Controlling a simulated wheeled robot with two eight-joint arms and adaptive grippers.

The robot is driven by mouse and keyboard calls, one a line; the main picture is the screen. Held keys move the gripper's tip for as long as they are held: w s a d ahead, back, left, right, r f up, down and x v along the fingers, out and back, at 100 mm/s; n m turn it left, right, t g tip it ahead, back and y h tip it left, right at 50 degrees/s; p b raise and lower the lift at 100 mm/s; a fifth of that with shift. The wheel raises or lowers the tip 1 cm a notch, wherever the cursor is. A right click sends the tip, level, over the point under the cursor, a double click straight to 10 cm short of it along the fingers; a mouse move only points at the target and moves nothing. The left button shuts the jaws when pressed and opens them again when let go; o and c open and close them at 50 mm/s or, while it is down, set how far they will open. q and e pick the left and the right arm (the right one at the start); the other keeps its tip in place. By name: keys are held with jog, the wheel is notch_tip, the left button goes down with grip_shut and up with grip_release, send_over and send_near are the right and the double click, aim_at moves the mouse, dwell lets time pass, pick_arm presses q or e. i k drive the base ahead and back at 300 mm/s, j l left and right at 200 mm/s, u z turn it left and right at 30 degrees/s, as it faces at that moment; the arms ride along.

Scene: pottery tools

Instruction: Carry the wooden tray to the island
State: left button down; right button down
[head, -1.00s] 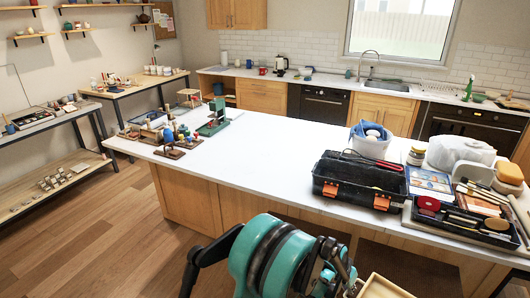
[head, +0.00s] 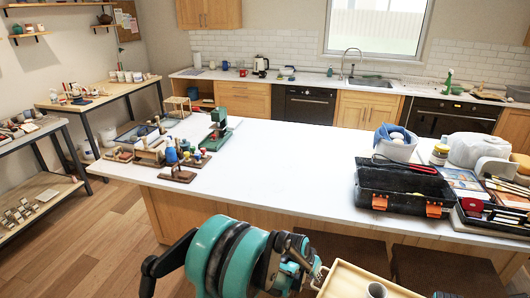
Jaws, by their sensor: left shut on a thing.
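The wooden tray (head: 342,279) is a light wood tray with raised edges, at the bottom edge of the head view and partly cut off. A grey cup-like thing (head: 377,291) stands in it. My left gripper (head: 318,276) is shut on the tray's left edge. The tray is in front of the island's near side, apart from it. The island (head: 290,180) has a long white top on a wooden base. My right gripper is not clearly in view.
The middle of the island top is bare. Pottery tools and a green press (head: 218,130) stand at its left end. An open black toolbox (head: 405,190), a white bucket (head: 395,143) and tool trays fill its right end. Brown stools (head: 345,255) are below the near edge.

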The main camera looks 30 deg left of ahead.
aim_at(271, 180)
jog(key=j, duration=0.6)
jog(key=k+j, duration=0.15)
jog(key=j, duration=1.1)
jog(key=k, duration=0.05)
